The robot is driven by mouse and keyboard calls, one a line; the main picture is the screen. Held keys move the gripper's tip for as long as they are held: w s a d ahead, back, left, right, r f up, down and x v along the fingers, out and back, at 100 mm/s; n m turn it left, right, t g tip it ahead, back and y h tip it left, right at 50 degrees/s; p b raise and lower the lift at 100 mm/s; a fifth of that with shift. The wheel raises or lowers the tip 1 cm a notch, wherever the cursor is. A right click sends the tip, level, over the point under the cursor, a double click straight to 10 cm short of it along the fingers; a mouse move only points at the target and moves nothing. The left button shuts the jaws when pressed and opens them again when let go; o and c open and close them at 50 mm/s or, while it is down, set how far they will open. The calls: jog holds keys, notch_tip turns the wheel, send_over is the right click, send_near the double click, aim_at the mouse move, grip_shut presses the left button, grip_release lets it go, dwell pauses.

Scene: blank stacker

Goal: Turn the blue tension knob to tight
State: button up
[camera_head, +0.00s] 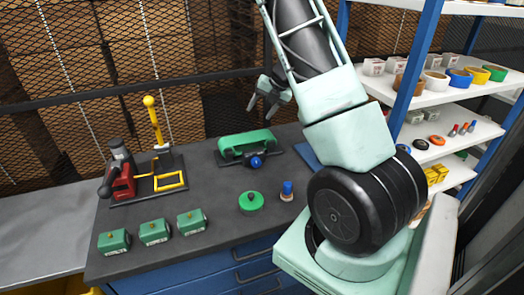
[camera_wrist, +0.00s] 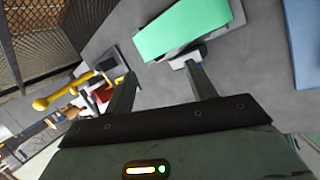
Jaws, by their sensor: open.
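The blue tension knob (camera_head: 256,162) sits on the front of a green device (camera_head: 245,142) on the dark worktop. My gripper (camera_head: 262,104) is open and empty, raised above and behind the device in the head view. In the wrist view the gripper's two fingers (camera_wrist: 158,76) are spread apart, with bare grey worktop between them. The green device (camera_wrist: 185,25) lies beyond the fingers at the top there. The knob is mostly hidden near the right finger in that view, so its setting cannot be read.
A red and black tool with a yellow handle (camera_head: 155,120) stands at left. Several green blocks (camera_head: 154,232) line the front edge. A green disc (camera_head: 251,201) and a small blue-topped piece (camera_head: 287,190) lie before the device. Shelves (camera_head: 440,95) stand at right.

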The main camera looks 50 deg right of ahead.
jog(key=w+r+m+t+h+b, duration=0.1)
jog(key=w+r+m+t+h, duration=0.3)
jog(key=m, duration=0.5)
jog(key=m+g+h+b, duration=0.25)
jog(key=m+g, duration=0.45)
jog(key=m, duration=1.6)
send_over(257, 163)
jog(key=s+a, duration=0.5)
notch_tip(257, 163, down, 6)
jog(key=shift+t+y, duration=0.3)
jog(key=shift+y, duration=0.05)
jog(key=x, duration=1.7)
jog(key=shift+w+a+b, duration=0.1)
jog(key=shift+a+b, duration=0.2)
jog(key=c, duration=1)
